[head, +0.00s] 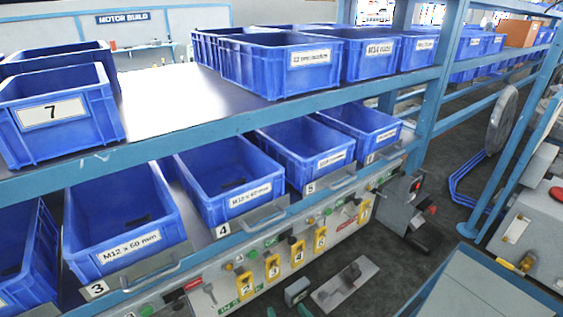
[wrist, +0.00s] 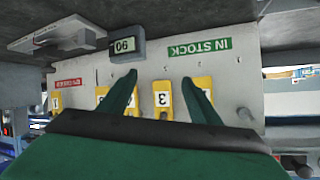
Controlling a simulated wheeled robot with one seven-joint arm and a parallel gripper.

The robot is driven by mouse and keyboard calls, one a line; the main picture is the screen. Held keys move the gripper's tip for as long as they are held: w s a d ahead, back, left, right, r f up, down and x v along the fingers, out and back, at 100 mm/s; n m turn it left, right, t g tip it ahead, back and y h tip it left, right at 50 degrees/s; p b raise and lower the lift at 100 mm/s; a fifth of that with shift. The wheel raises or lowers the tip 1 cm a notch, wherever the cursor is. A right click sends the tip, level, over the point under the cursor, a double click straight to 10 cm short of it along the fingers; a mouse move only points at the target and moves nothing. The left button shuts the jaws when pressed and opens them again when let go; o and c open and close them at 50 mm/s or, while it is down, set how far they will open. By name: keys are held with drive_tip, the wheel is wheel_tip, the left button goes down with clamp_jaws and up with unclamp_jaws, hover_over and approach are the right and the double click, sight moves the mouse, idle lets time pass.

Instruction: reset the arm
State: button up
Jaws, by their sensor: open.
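My gripper (wrist: 160,77) shows in the wrist view as two dark green fingers spread apart, with nothing between their tips. Its fingers stand in front of a pale panel (wrist: 228,80) that carries yellow numbered tags, one of them marked 3 (wrist: 163,98) in the gap between the fingers. The left finger partly covers other tags, and the right finger covers most of one. Whether the fingers touch the panel I cannot tell. In the head view only two small green shapes at the bottom edge may be the fingertips.
Blue bins stand on the upper shelf, such as bin 7 (head: 60,113), and on the lower shelf, such as the M12 x 60 mm bin (head: 125,225). A blue post (head: 437,85) rises at the right. A small grey display (wrist: 128,46) is near the fingers.

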drive_tip(key=s+f+m+h, duration=0.1)
drive_tip(key=s+f, duration=0.2)
drive_tip(key=s+f+m+h, duration=0.1)
drive_tip(key=s+f, duration=0.2)
drive_tip(key=shift+s+f+t, duration=0.15)
drive_tip(key=shift+s+t, duration=0.1)
drive_tip(key=shift+t, duration=0.15)
drive_tip(key=s, duration=0.2)
drive_tip(key=s+f+h, duration=0.1)
drive_tip(key=s, duration=0.2)
drive_tip(key=s+f+m+h, duration=0.1)
drive_tip(key=s, duration=0.2)
drive_tip(key=shift+f+t, duration=0.1)
drive_tip(key=shift+t, duration=0.3)
drive_tip(key=s+a+r+t, duration=0.1)
drive_tip(key=s+r, duration=0.1)
drive_tip(key=s, duration=0.5)
drive_tip(key=s+r+n+t, duration=0.1)
drive_tip(key=s+r, duration=0.2)
drive_tip(key=s, duration=0.5)
drive_tip(key=shift+a+r+n, duration=0.15)
drive_tip(key=shift+a+n, duration=0.15)
drive_tip(key=shift+a, duration=0.1)
idle(1.7)
